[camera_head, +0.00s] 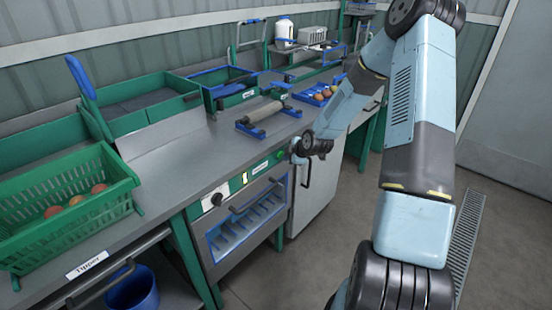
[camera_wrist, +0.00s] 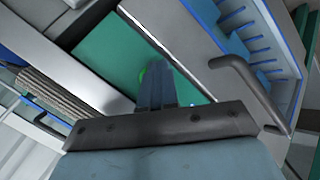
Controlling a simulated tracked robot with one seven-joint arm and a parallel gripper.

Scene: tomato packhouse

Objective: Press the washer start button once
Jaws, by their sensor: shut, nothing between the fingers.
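The washer (camera_head: 243,229) is a steel unit under the counter with a blue-framed window and a dark handle. My gripper (camera_head: 294,158) is at that end of the strip, just right of the button.
A green crate (camera_head: 62,239) with several tomatoes stands on the counter at left. A roller on blue stands (camera_head: 262,117) and a blue tray (camera_head: 313,94) of tomatoes are on the counter behind. The washer's handle (camera_wrist: 245,85) juts out near my gripper.

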